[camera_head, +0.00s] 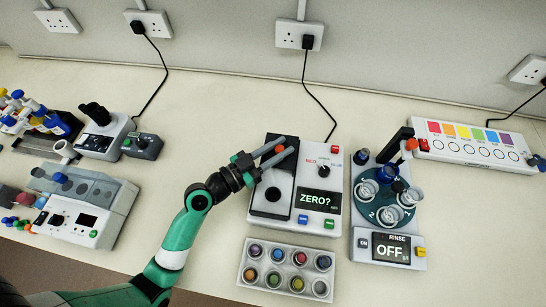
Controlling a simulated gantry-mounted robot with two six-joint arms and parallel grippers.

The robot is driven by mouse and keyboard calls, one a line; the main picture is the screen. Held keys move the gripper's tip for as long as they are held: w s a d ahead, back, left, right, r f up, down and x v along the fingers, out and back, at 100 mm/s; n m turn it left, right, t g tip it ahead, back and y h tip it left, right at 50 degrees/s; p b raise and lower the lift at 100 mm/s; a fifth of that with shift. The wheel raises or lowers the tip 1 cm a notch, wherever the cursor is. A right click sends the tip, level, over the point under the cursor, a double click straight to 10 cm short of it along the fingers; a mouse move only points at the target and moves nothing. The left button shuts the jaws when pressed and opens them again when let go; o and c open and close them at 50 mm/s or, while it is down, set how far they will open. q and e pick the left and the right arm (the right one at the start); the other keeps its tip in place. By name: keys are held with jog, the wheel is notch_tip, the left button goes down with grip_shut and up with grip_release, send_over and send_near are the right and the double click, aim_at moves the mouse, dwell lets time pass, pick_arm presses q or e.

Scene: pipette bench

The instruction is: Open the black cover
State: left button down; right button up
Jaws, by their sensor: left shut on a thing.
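The black cover (284,178) is a dark panel on the left part of a white instrument (312,165) in the middle of the bench. It appears to lie flat, with a round black spot near its front. An orange-red knob (279,149) shows near its far end. My left gripper (286,145) reaches over the cover from the left, its two fingers on either side of the knob and shut on it. The fingers and wrist hide part of the cover. My right gripper is not in view.
A tray of several coloured vials (266,264) stands just in front of the instrument. A rinse station (389,247) with a blue carousel stands to the right, and a strip with coloured squares (462,154) behind it. White and grey devices (92,241) fill the left side.

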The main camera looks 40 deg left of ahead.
pick_arm(q)
jog(key=shift+w+a, duration=0.15)
jog(key=shift+w, duration=0.1)
jog(key=shift+s, duration=0.15)
jog(key=c, duration=0.6)
grip_release()
jog(key=shift+s, duration=0.1)
jog(key=s+a+b, duration=0.1)
jog(key=s+a, duration=0.1)
jog(key=s, duration=0.9)
jog(key=shift+s, duration=0.15)
